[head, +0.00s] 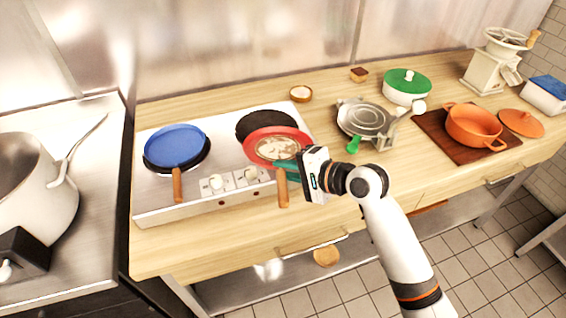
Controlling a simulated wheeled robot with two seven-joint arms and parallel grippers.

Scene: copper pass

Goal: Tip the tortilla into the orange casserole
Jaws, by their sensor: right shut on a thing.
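A red pan (252,148) with a wooden handle (283,192) is at the right side of the stove. A pale tortilla with brown patches (278,149) lies in it. My right gripper (299,174) is shut on the pan's handle close to the rim, and it hides part of the handle. Whether the pan touches the stove is hard to tell. The orange casserole (472,127) stands without its lid on a dark brown board at the right. Its orange lid (521,123) lies to its right. My left gripper is not in view.
A blue pan (175,145) sits on the stove's left burner. A round grey iron (366,120) with a green-tipped handle and a green-lidded pot (405,84) stand between the red pan and the casserole. A grinder (494,65) stands behind. The front counter strip is clear.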

